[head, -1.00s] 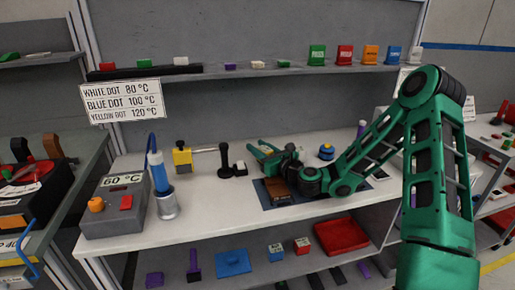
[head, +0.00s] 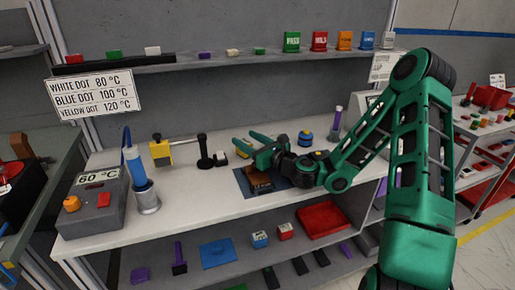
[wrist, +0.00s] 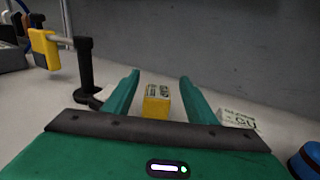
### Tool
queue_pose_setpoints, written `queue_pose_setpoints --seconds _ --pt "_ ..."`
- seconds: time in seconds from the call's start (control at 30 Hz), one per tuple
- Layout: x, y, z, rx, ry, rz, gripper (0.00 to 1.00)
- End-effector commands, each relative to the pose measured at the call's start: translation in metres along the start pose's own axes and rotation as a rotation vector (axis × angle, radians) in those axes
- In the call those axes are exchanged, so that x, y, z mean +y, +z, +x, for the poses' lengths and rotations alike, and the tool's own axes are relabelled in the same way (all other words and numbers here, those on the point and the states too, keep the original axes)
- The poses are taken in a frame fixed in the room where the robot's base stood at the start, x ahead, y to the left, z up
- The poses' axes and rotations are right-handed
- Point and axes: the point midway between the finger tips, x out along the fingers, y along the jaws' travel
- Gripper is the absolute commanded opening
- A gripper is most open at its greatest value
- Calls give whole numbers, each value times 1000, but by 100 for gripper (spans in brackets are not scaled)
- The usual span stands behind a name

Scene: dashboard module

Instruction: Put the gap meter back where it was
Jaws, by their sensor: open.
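In the wrist view a small yellow block (wrist: 157,101) with a marked, pale top face stands between my fingers; I take it to be the gap meter, but cannot be sure. My gripper (wrist: 159,79) is open, one finger to each side of the block, with a visible gap on both sides. In the head view my gripper (head: 243,143) points left over the bench, and the block between its fingers is hard to make out. A dark mat (head: 243,186) with a brown-topped object (head: 259,181) lies below the gripper.
A yellow-headed tool with a grey rod (head: 160,152) and a black stand (head: 203,152) are to the left. A white labelled block (wrist: 238,119) lies beyond the right finger. A blue round object (head: 306,137) stands at right. The bench front left of the mat is clear.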

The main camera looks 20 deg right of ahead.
Motion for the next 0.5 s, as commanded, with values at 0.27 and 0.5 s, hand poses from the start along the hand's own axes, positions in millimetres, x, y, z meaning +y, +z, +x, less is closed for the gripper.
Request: queue_pose_setpoints --seconds 0.27,0.5 --pt "-1 -1 -48 2 -1 4 51" --pt "0 0 -63 -1 0 1 51"
